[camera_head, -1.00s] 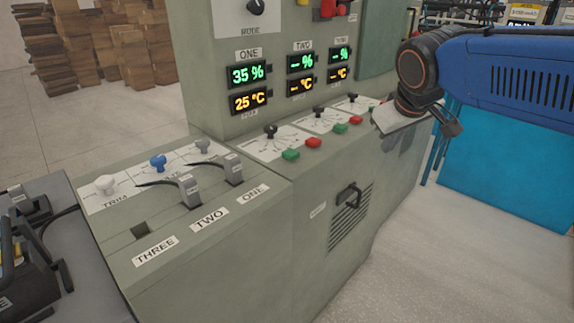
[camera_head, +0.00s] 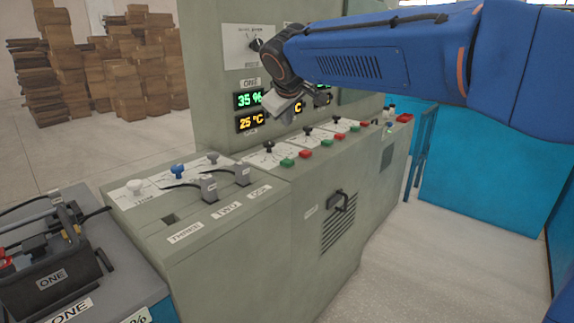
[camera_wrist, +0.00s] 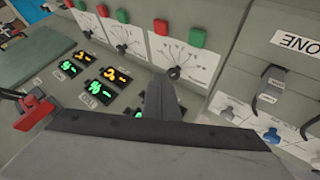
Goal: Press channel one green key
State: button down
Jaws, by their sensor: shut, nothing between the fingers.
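The channel one green key (camera_head: 287,163) is on the console ledge below the ONE display (camera_head: 249,99), with a red key (camera_head: 305,153) to its right. In the wrist view, the green key (camera_wrist: 197,37) is upper right, right of its red key (camera_wrist: 160,27). My gripper (camera_head: 284,106) is shut and empty, raised above the ledge in front of the displays. In the wrist view my gripper's fingertips (camera_wrist: 172,74) overlap the channel one knob (camera_wrist: 173,73) in the picture and appear apart from the green key. The gap to the panel cannot be judged.
Black knobs stand behind the keys, with more green and red keys further right. Levers (camera_head: 208,186) and trim knobs (camera_head: 178,171) stand on the left console. A handle (camera_head: 341,201) sticks out of the front. The floor (camera_head: 420,270) at front right is clear.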

aim_at(288, 162)
jog(key=shift+f, duration=0.1)
jog(key=shift+f, duration=4.35)
jog(key=shift+f, duration=0.85)
jog(key=shift+r, duration=0.85)
jog(key=shift+r, duration=0.1)
jog(key=shift+r, duration=2.45)
